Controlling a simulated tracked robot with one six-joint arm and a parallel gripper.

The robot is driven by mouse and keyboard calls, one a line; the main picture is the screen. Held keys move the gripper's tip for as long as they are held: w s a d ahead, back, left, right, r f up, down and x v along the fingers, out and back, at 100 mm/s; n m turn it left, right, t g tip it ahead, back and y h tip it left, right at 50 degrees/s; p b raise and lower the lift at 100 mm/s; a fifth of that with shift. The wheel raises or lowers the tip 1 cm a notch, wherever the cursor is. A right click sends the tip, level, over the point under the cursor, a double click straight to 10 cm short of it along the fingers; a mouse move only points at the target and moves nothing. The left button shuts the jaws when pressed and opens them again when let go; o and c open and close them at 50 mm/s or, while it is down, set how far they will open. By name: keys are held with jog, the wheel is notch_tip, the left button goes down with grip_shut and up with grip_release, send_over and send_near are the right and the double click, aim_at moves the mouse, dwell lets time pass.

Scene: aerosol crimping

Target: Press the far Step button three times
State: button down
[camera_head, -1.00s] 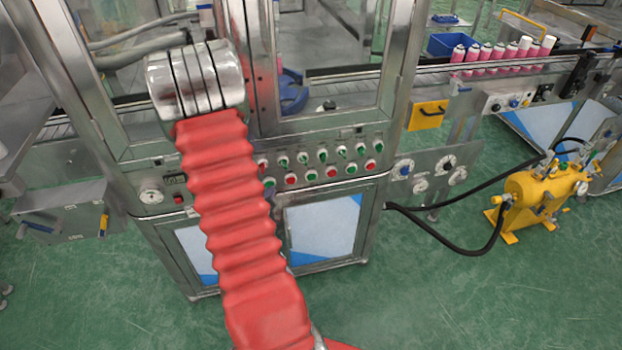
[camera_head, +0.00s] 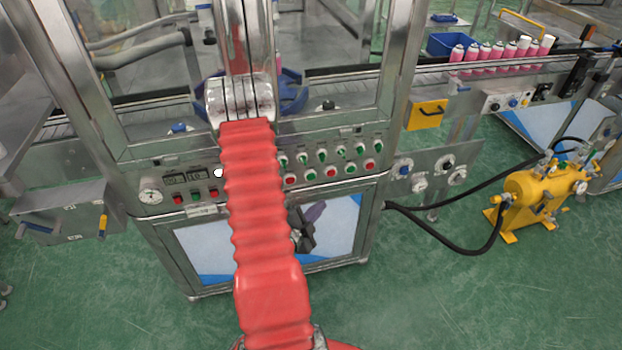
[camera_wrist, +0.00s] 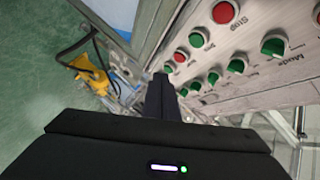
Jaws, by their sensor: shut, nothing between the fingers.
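The control panel (camera_head: 335,186) of the machine carries several green knobs and a lower row of red and green buttons, such as the green button (camera_head: 350,168). In the wrist view, a red button (camera_wrist: 223,12) labelled Stop and a green knob (camera_wrist: 273,45) labelled Mode are near. A green button (camera_wrist: 196,40) and a red button (camera_wrist: 180,57) lie further along. I cannot read which button is Step. My gripper (camera_head: 303,230) is shut and empty, below the panel and in front of the cabinet door. Its dark fingers (camera_wrist: 160,85) show beside the button rows, apparently apart from them.
My red-sleeved arm covers the panel's middle left. A yellow pump unit (camera_head: 540,195) with black hoses stands on the green floor at right. Pink cans (camera_head: 485,52) line the conveyor.

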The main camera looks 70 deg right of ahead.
jog(key=w+d, duration=0.4)
jog(key=d, duration=0.3)
jog(key=shift+w+d, duration=0.2)
dwell(2.2)
jog(key=shift+w+d, duration=0.25)
jog(key=shift+d, duration=0.1)
jog(key=shift+w+d, duration=0.15)
jog(key=shift+d, duration=0.2)
dwell(0.9)
jog(key=shift+a, duration=0.1)
jog(key=shift+s+a, duration=0.4)
jog(key=shift+a, duration=0.25)
jog(key=shift+s+a, duration=0.4)
jog(key=shift+a, duration=0.3)
jog(key=shift+s+a, duration=0.45)
jog(key=shift+a, duration=0.3)
jog(key=shift+s+a, duration=0.4)
jog(key=shift+a, duration=0.3)
